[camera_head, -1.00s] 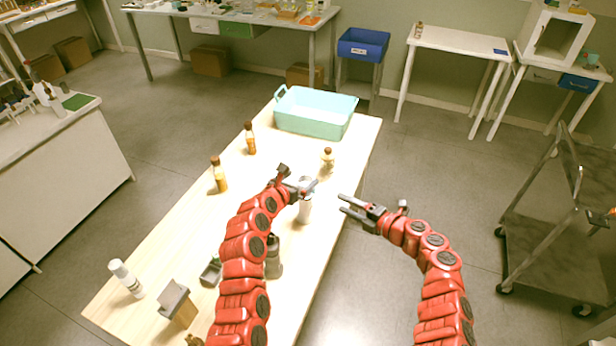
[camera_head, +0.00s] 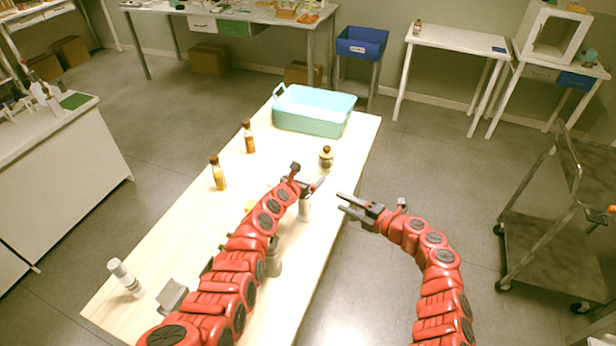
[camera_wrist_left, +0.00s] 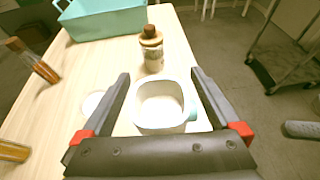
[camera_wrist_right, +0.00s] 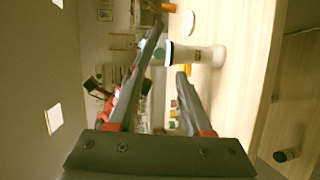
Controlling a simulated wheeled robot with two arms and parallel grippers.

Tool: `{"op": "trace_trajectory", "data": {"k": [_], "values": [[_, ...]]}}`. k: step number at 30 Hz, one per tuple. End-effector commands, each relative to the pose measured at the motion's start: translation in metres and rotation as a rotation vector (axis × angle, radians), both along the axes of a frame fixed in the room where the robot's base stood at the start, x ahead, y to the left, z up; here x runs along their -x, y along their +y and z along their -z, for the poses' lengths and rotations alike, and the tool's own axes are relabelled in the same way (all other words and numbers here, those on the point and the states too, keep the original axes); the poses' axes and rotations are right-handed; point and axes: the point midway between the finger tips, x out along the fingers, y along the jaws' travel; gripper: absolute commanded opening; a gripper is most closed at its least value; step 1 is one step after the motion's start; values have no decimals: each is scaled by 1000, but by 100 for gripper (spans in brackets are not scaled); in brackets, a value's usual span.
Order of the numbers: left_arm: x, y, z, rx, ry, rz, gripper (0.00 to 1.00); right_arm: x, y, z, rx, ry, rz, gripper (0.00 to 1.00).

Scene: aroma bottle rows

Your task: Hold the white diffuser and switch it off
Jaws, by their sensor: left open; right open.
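The white diffuser (camera_head: 305,210) stands upright on the wooden table near its right edge. In the left wrist view its open white top (camera_wrist_left: 160,103) lies between the spread fingers, with a small teal part on its right side. My left gripper (camera_head: 307,180) is open, its fingers on either side of the diffuser; contact cannot be told. My right gripper (camera_head: 340,203) is open and empty, off the table's right edge and to the right of the diffuser. In the right wrist view the diffuser (camera_wrist_right: 205,55) appears sideways, just beyond the fingertips.
A cork-topped bottle (camera_head: 326,161) stands just behind the diffuser. Two brown-capped amber bottles (camera_head: 249,138) (camera_head: 218,174) stand to the left. A teal bin (camera_head: 313,112) is at the table's far end. A grey bottle (camera_head: 274,260) and a white bottle (camera_head: 124,277) stand nearer.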

Motion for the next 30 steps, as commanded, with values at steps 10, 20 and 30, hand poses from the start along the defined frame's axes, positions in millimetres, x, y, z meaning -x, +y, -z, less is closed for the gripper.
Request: {"op": "trace_trajectory", "data": {"k": [10,20,30], "values": [[-2,0,1,-1,1,-3,97,0,0,0,0,0,0,50],[-1,0,1,-1,1,-3,39,0,0,0,0,0,0,50],[-1,0,1,-1,1,-3,0,0,0,0,0,0,0,32]]}}
